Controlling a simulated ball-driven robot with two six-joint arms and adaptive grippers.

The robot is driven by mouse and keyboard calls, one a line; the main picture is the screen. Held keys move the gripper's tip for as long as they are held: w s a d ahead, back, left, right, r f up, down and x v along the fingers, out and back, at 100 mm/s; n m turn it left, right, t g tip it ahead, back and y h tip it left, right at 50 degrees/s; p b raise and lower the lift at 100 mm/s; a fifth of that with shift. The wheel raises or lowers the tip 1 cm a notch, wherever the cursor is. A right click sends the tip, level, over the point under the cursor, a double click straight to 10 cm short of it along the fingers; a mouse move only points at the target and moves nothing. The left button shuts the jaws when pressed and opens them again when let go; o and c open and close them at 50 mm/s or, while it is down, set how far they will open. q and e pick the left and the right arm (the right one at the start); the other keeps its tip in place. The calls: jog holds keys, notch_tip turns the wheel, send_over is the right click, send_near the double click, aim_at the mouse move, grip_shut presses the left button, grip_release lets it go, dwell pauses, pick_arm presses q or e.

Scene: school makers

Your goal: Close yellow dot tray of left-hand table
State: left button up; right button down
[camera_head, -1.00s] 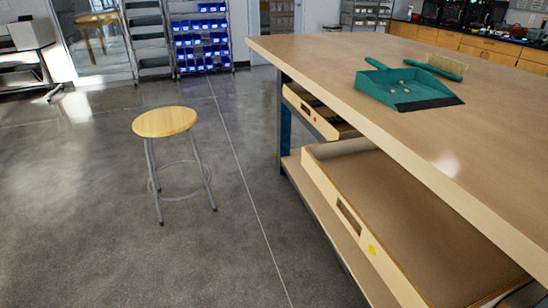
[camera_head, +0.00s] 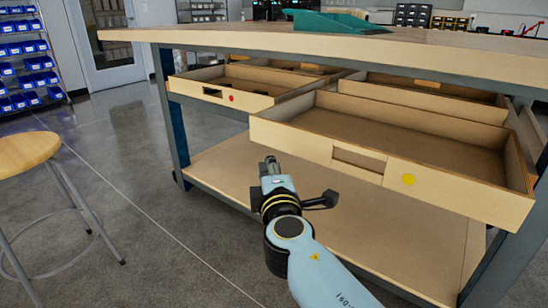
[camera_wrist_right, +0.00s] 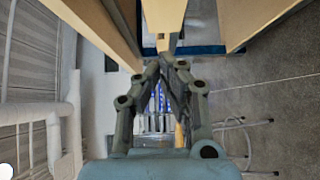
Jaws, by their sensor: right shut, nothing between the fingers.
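The yellow dot tray (camera_head: 300,142) is a shallow wooden tray under the tabletop, pulled far out toward me and empty where I can see inside. Its front has a cut-out handle slot, with the yellow dot (camera_head: 408,180) to the right of it. My right gripper (camera_head: 269,162) is in front of and below the left part of the tray front, apparently apart from it. In the right wrist view its fingertips (camera_wrist_right: 167,60) come together with nothing held. Pale wooden parts stand close beyond them. My left gripper is out of view.
A red dot tray (camera_head: 215,92) is partly out at the left, and other trays lie behind. The table's lower shelf (camera_head: 225,155) is bare. A teal dustpan (camera_head: 335,22) lies on the tabletop. A stool (camera_head: 25,152) stands at the left, with open floor between.

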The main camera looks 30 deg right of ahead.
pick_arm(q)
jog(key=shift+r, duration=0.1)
pick_arm(e)
jog(key=shift+s+d+r+x, duration=0.15)
jog(key=shift+d+x, duration=0.3)
jog(key=shift+x, duration=1.65)
jog(key=shift+s+d+r+x, duration=0.15)
jog(key=shift+d+x, duration=0.35)
jog(key=shift+x, duration=1.65)
jog(key=shift+s+d+r+x, duration=0.1)
jog(key=shift+s+d+x, duration=0.25)
jog(key=shift+x, duration=1.75)
jog(key=shift+w+d, duration=0.15)
